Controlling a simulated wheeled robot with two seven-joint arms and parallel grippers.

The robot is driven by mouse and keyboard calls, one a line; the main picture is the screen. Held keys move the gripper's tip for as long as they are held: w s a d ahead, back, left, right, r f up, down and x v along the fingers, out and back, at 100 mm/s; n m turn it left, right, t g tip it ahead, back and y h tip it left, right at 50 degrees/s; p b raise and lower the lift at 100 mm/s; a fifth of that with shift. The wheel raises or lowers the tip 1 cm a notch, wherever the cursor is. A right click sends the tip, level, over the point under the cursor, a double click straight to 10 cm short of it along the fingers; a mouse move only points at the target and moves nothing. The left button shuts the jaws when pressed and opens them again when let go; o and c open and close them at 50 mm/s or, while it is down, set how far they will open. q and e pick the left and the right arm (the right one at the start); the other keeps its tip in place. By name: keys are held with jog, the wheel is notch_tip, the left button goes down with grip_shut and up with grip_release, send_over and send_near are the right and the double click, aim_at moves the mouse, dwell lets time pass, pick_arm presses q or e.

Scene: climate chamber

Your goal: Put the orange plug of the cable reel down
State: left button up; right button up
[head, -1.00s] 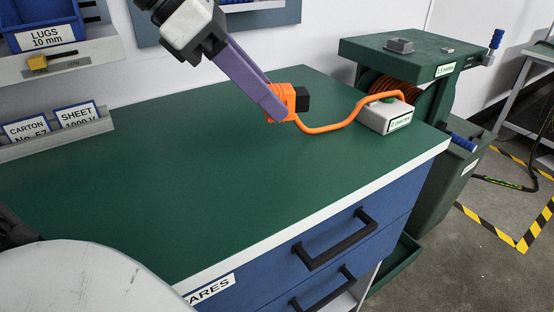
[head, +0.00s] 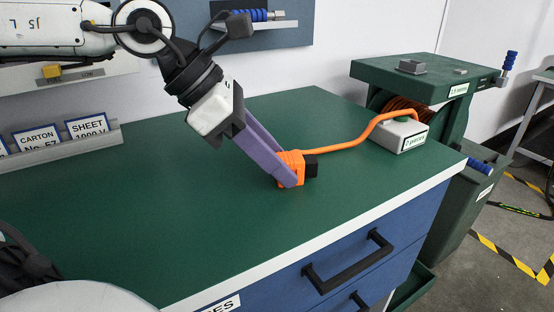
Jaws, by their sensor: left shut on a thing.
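The orange plug (head: 290,166) with its black end shows in the middle of the head view, low over the green worktop (head: 210,220) or touching it; I cannot tell which. My left gripper (head: 285,170) comes in from the upper left with purple fingers, shut on the plug. The orange cable (head: 350,142) runs right from the plug, over a light grey box (head: 401,135) with a green top, to the green cable reel (head: 425,82) beyond the worktop's right end. Part of the plug is hidden by the fingers. My right gripper is not in view.
Label holders reading CARTON and SHEET stand on a grey rail (head: 60,145) at the left back. A blue drawer front with a black handle (head: 348,262) is below the worktop's white front edge. The worktop around the plug is clear.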

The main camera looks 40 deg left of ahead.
pick_arm(q)
jog(key=o, duration=1.2)
jog(key=shift+c, duration=0.2)
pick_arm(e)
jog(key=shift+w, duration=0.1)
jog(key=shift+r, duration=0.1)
pick_arm(q)
jog(key=shift+r+p, duration=0.25)
jog(key=shift+p, duration=0.2)
jog(key=shift+s+a+r, duration=0.1)
jog(key=shift+a+r, duration=0.1)
jog(key=shift+r, duration=0.05)
jog(key=p+v, duration=0.1)
jog(key=v, duration=1)
jog(key=shift+p, duration=0.35)
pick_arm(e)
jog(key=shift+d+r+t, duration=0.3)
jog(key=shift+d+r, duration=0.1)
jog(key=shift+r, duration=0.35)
pick_arm(q)
jog(key=shift+s, duration=0.15)
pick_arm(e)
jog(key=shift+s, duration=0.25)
